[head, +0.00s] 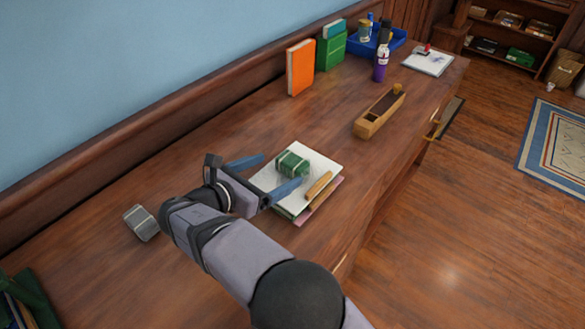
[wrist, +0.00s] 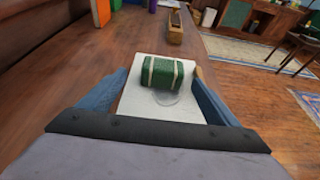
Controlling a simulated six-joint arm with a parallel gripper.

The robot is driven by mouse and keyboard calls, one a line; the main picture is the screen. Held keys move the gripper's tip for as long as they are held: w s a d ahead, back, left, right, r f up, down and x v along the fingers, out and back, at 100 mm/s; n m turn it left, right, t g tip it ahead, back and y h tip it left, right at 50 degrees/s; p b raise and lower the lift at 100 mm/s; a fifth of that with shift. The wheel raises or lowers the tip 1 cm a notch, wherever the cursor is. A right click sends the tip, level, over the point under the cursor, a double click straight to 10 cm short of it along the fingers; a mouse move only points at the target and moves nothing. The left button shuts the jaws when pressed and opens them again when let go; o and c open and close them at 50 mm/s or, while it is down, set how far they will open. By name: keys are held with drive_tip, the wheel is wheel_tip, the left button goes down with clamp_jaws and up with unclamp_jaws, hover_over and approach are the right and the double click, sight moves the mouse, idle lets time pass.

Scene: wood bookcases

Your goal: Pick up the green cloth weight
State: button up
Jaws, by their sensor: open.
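The green cloth weight (head: 292,164) is a small green block with pale bands. It rests on white paper (head: 315,163) on top of a small stack on the wooden desk. My gripper (head: 274,173) is open, with its blue fingers pointing at the weight from the near left. In the wrist view the weight (wrist: 162,73) sits ahead between the open fingers (wrist: 163,88), slightly beyond their tips or level with them; I cannot tell which. Nothing is held.
A tan wooden piece (head: 319,185) lies on the stack, right of the weight. A grey banded block (head: 141,222) sits left of my gripper. The desk between is clear.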

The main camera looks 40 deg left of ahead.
sight(286, 167)
drive_tip(key=shift+d+p+x, duration=0.15)
drive_tip(key=shift+p+x, duration=0.25)
drive_tip(key=shift+x, duration=1.4)
drive_tip(key=shift+d+p+x, duration=0.1)
drive_tip(key=shift+p+x, duration=0.25)
drive_tip(key=shift+x, duration=1.5)
drive_tip(key=c, duration=1.7)
drive_tip(key=shift+r, duration=0.15)
wheel_tip(286, 167, up, 10)
drive_tip(key=shift+f+b, duration=0.1)
drive_tip(key=shift+b, duration=0.2)
